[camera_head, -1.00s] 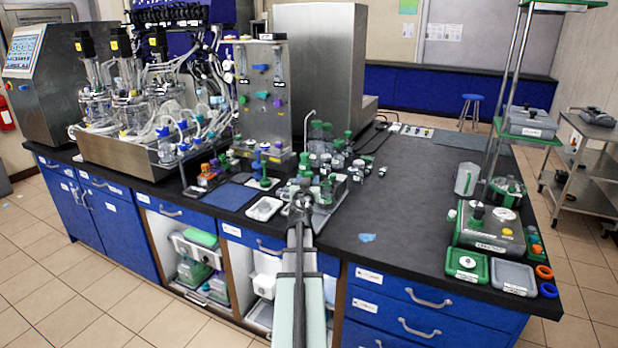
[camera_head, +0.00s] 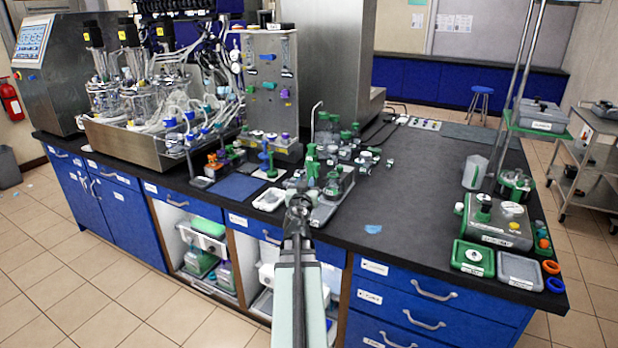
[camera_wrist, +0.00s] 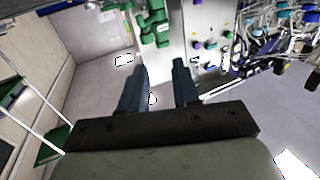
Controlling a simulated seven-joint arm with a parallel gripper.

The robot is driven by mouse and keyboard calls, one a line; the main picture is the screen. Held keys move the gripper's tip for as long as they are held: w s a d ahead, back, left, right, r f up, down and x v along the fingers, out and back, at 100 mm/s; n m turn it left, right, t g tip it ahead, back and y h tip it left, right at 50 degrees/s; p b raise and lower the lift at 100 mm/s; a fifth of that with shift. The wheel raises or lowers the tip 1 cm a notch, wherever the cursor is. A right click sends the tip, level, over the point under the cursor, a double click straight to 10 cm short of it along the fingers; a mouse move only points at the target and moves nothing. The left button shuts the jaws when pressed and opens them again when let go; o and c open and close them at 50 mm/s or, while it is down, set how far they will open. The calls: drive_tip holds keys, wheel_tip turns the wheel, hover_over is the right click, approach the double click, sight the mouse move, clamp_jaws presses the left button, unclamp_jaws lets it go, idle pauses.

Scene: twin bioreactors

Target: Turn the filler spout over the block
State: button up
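A thin, bent metal tube that looks like the filler spout (camera_head: 315,112) rises behind the green-capped bottles near the middle of the bench. A low metal block-like rack (camera_head: 327,211) holds green-topped parts at the bench's front edge; I cannot tell for sure that it is the task's block. My gripper (camera_head: 299,200) is just in front of and left of this rack, partly covering it. In the wrist view, my gripper's two fingers (camera_wrist: 160,75) stand apart with nothing held between them. Green parts (camera_wrist: 152,25) show beyond the fingertips. Contact with the rack cannot be told.
Several green-capped bottles (camera_head: 328,128) crowd the bench behind the rack. A white tray (camera_head: 268,200) and a blue mat (camera_head: 234,187) lie to the left. A tall metal panel (camera_head: 270,75) stands behind. The dark benchtop (camera_head: 420,165) to the right has open room.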

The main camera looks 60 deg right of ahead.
drive_tip(key=w+a+n+t, duration=0.1)
drive_tip(key=w+a, duration=0.1)
drive_tip(key=w, duration=0.3)
drive_tip(key=w+a+n+t+y, duration=0.1)
drive_tip(key=w, duration=0.5)
drive_tip(key=w+a+t, duration=0.1)
drive_tip(key=w+a, duration=0.1)
drive_tip(key=w, duration=0.4)
drive_tip(key=shift+w+a+f+n+t+y, duration=0.2)
drive_tip(key=shift+w+a+n+t+y, duration=0.1)
drive_tip(key=shift+a+n+y, duration=0.1)
clamp_jaws()
drive_tip(key=w+n+g, duration=0.1)
drive_tip(key=w, duration=0.7)
drive_tip(key=n+g, duration=1.9)
drive_tip(key=n, duration=0.2)
approach(314, 165)
drive_tip(key=x, duration=0.6)
drive_tip(key=shift+d+f, duration=0.35)
drive_tip(key=shift+d, duration=0.05)
